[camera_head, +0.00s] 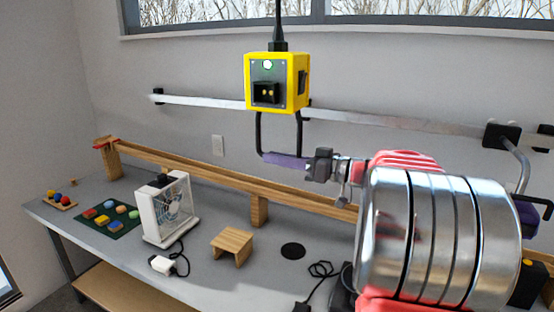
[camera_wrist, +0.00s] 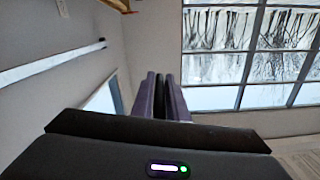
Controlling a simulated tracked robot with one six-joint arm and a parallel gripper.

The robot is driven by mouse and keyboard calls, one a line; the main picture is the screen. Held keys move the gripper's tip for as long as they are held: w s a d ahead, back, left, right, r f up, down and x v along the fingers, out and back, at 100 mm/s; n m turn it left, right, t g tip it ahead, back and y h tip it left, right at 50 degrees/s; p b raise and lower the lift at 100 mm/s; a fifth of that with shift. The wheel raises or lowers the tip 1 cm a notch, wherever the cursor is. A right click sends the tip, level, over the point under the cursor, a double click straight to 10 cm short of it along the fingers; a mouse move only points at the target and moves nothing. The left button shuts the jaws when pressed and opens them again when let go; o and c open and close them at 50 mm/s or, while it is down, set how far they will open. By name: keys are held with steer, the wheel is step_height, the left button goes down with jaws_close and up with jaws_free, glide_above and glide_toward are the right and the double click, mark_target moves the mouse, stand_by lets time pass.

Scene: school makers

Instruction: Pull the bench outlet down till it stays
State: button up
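The bench outlet (camera_head: 268,82) is a yellow box with a dark socket face and a green-white round mark. It hangs upright from a black cord (camera_head: 279,30), well above the bench. A black U-shaped handle (camera_head: 258,132) hangs below it. My gripper (camera_head: 272,158) has purple fingers across the handle's lower bar and hides most of that bar. I cannot tell whether they touch it. In the wrist view, the fingers of my gripper (camera_wrist: 163,95) are close together with a narrow dark strip between. The outlet does not clearly show there, and I cannot tell whether the strip is the handle.
The bench (camera_head: 205,275) holds a white fan (camera_head: 167,210), a wooden stool (camera_head: 232,245), a green mat (camera_head: 92,229) with colored pieces, and a long wooden track (camera_head: 200,178). A metal rail (camera_head: 200,101) runs along the wall behind the outlet. My arm fills the right side.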

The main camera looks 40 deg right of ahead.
jaws_close()
step_height(320, 180, down, 5)
steer(key=shift+f, duration=0.1)
stand_by(0.4)
steer(key=shift+o, duration=2.4)
jaws_free()
steer(key=shift+d, duration=0.1)
steer(key=v, duration=1.3)
steer(key=shift+s+d, duration=0.2)
steer(key=shift+s, duration=0.15)
